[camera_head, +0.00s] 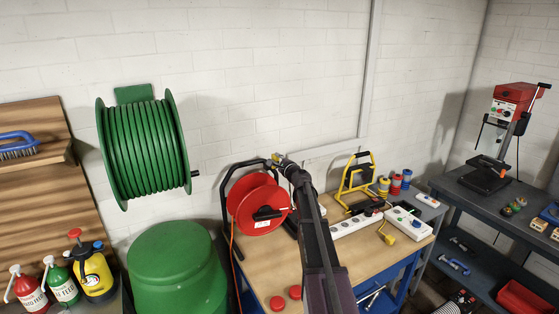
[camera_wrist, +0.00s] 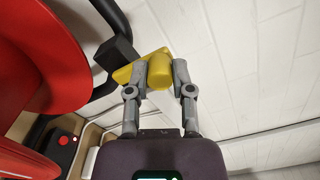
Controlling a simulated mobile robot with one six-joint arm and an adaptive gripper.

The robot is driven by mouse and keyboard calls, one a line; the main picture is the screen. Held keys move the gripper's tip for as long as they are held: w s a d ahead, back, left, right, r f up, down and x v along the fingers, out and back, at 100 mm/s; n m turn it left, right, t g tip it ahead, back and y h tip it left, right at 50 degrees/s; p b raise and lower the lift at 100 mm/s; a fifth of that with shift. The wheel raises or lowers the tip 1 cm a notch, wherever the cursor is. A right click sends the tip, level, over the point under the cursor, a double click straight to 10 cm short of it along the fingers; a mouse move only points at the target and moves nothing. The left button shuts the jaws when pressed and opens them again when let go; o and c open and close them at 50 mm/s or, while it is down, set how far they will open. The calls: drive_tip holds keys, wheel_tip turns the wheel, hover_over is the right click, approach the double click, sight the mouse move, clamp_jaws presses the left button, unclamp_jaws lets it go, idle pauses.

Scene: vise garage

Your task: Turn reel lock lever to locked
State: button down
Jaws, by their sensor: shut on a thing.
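A red cable reel (camera_head: 258,206) stands in a black frame on the wooden workbench. Its red drum (camera_wrist: 40,60) fills the left of the wrist view. The yellow lock lever (camera_wrist: 160,68) is at the frame's top, by a black block. Its rounded knob sits between the two grey fingers of my gripper (camera_wrist: 161,78), which is shut on it. In the head view my gripper (camera_head: 281,163) is at the top right of the reel frame, and only a small bit of yellow shows there. The lever's pivot is partly hidden, and I cannot read its setting.
White power strips (camera_head: 403,222), a yellow stand (camera_head: 356,180) and several small spools are right of my arm on the workbench (camera_head: 385,250). A large green hose reel (camera_head: 145,145) hangs on the wall at left. A green barrel (camera_head: 175,268) stands below it. A red-topped machine (camera_head: 508,100) is far right.

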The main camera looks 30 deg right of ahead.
drive_tip(key=shift+c, duration=2.4)
unclamp_jaws()
drive_tip(key=s, duration=1.2)
drive_tip(key=shift+d, duration=0.2)
